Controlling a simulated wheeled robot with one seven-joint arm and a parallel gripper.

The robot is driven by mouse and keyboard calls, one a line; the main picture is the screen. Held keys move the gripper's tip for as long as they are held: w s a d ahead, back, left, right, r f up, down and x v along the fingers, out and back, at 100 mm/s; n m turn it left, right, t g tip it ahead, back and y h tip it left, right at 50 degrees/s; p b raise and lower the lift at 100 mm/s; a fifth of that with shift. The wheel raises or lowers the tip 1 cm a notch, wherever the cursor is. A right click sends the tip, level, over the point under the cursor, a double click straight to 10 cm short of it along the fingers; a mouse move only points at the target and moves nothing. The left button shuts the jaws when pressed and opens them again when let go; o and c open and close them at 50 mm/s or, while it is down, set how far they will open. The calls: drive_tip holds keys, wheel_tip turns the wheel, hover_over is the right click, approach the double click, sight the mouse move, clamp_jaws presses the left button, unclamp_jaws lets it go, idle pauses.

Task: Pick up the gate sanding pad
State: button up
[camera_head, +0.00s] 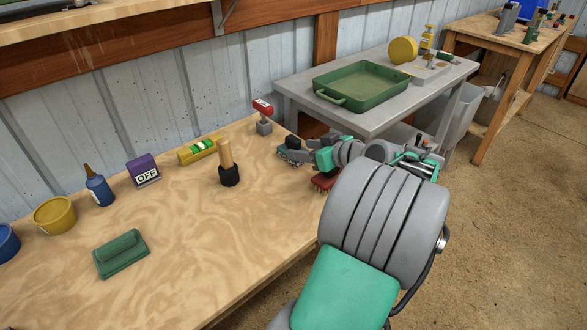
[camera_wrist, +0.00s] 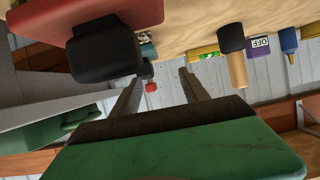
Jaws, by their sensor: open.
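A green block with a raised ridge along its top, like a sanding pad (camera_head: 121,253), lies flat at the front left of the wooden workbench. A dark red block (camera_head: 324,181) sits near the bench's right edge, partly hidden by my arm. It looms large in the wrist view (camera_wrist: 60,22), with a black knob-like handle (camera_wrist: 105,50). I cannot tell which one is the gate sanding pad. My gripper (camera_wrist: 160,88) is open, with nothing between its fingers, beside the red block. In the head view it is at the bench's right end, partly hidden by my arm.
On the workbench (camera_head: 200,270) stand a wooden-handled tool (camera_head: 227,165), a purple OFF box (camera_head: 143,170), a blue bottle (camera_head: 98,186), a yellow level (camera_head: 198,150), a yellow tub (camera_head: 55,215) and a red-topped post (camera_head: 263,115). A green tray (camera_head: 362,87) is on the grey table behind.

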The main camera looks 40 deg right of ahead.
sight(299, 144)
drive_tip(key=shift+s+d+f+t+h, duration=0.1)
drive_tip(key=shift+s+d+t+h, duration=0.05)
drive_tip(key=shift+s+d, duration=0.3)
drive_tip(key=shift+s+d+f+t+h, duration=0.1)
drive_tip(key=shift+s+d+t+h, duration=0.1)
drive_tip(key=shift+d, duration=0.35)
drive_tip(key=shift+w+d, duration=0.1)
drive_tip(key=shift+w, duration=0.15)
drive_tip(key=x, duration=0.7)
drive_tip(key=shift+d, duration=0.3)
drive_tip(key=shift+s, duration=0.1)
clamp_jaws()
